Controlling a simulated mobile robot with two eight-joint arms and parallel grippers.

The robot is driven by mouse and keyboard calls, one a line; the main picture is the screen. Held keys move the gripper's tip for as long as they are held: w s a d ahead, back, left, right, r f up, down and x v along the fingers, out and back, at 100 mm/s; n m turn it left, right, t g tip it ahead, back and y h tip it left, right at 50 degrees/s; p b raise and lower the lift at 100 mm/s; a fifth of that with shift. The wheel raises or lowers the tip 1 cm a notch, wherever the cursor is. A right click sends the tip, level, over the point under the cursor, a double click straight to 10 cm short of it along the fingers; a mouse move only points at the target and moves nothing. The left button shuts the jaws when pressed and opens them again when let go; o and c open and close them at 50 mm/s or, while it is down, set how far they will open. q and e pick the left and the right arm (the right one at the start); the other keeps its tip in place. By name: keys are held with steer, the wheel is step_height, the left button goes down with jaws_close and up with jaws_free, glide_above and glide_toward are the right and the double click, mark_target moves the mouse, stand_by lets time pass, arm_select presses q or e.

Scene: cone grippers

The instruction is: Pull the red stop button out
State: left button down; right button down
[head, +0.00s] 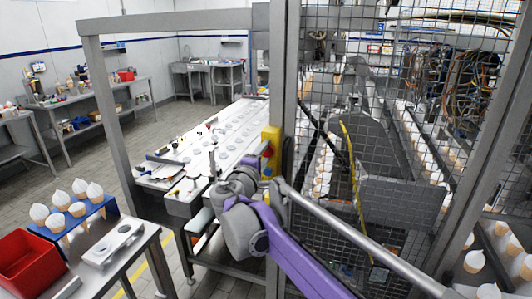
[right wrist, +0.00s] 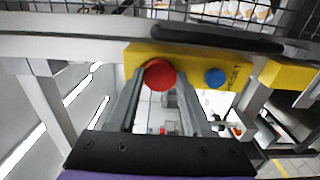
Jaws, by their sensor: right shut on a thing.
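The red stop button (right wrist: 159,75) sits on a yellow control box (right wrist: 200,62) in the right wrist view, left of a blue button (right wrist: 214,77). My right gripper (right wrist: 160,84) has a grey finger on each side of the red button and is shut on it. The yellow box also shows in the head view (head: 271,137), fixed to a grey post, with my purple right arm reaching up to it from the lower right. The button is mostly hidden there by the box and my wrist. My left gripper is not in view.
A wire mesh guard (head: 365,130) stands right of the post. A long conveyor (head: 225,140) runs behind my wrist. At lower left are a red bin (head: 28,262) and a blue rack (head: 76,228) with several cones. Floor is free left of the conveyor.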

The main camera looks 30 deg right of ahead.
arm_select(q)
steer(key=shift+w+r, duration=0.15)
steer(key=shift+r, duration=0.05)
arm_select(e)
steer(key=shift+s+a, duration=0.3)
steer(key=shift+a, duration=0.05)
stand_by(0.5)
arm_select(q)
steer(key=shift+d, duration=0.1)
arm_select(e)
steer(key=shift+f, duration=0.15)
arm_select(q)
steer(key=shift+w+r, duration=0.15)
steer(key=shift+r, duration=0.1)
arm_select(e)
steer(key=shift+s+a, duration=0.25)
steer(key=shift+a, duration=0.05)
stand_by(0.3)
steer(key=c, duration=0.6)
jaws_free()
steer(key=shift+c, duration=0.2)
steer(key=shift+o, duration=1.2)
steer(key=shift+s+a+p, duration=0.1)
steer(key=shift+a+p, duration=0.05)
steer(key=shift+p, duration=0.15)
